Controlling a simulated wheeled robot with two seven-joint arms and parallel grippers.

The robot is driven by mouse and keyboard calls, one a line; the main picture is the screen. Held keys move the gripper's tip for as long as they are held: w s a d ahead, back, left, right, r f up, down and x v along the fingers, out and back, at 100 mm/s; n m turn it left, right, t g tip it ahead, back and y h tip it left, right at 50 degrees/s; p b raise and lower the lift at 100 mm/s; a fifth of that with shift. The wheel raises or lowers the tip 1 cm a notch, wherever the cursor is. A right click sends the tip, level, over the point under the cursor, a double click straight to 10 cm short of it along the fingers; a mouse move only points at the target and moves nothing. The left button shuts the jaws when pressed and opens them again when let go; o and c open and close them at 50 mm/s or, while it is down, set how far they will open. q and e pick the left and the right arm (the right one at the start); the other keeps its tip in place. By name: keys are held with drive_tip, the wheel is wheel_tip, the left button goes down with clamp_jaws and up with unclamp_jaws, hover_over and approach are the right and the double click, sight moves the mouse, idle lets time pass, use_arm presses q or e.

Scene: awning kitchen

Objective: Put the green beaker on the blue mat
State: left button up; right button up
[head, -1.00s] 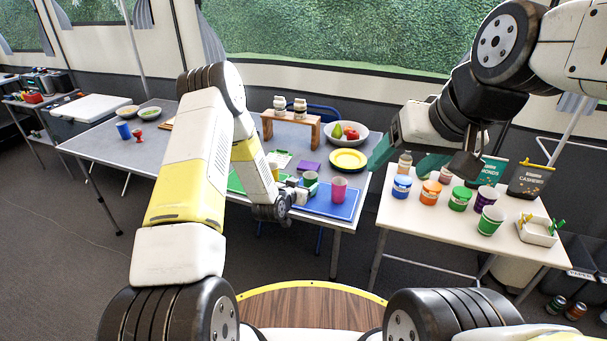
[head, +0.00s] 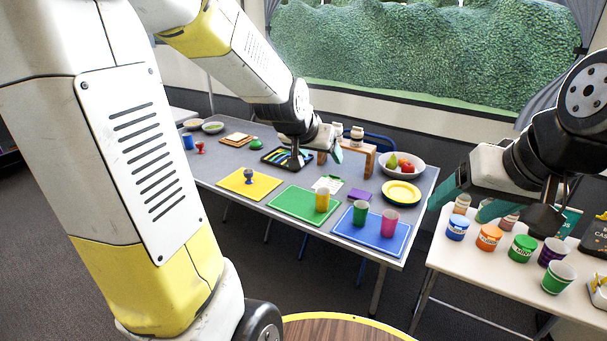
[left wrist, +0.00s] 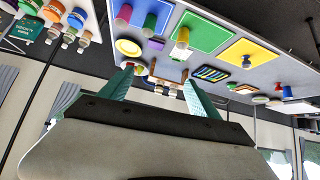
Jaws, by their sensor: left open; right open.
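The green beaker (head: 361,212) stands upright on the left part of the blue mat (head: 372,238), beside a magenta beaker (head: 390,222). In the left wrist view the green beaker (left wrist: 149,25) also shows on the blue mat (left wrist: 136,20), apart from my gripper. My left gripper (head: 337,149) is raised over the back of the table near the wooden shelf. In the left wrist view its fingers (left wrist: 158,85) are spread with nothing between them. My right gripper (head: 460,205) is open and empty at the left end of the white side table.
A green mat (head: 295,207) with a yellow beaker (head: 322,199) and a yellow mat (head: 237,184) lie to the left. A fruit bowl (head: 416,168) and yellow plates (head: 402,191) stand behind. The white table (head: 480,262) holds jars and several cups.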

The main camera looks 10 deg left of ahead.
use_arm(q)
drive_tip(key=s+r+g, duration=0.1)
drive_tip(key=s+r, duration=0.1)
drive_tip(key=s, duration=0.8)
drive_tip(key=s+a+r+n+g, duration=0.1)
drive_tip(key=s+r, duration=0.1)
drive_tip(key=s, duration=0.9)
drive_tip(key=shift+s+r+n, duration=0.3)
drive_tip(key=shift+r, duration=0.1)
drive_tip(key=shift+a, duration=0.2)
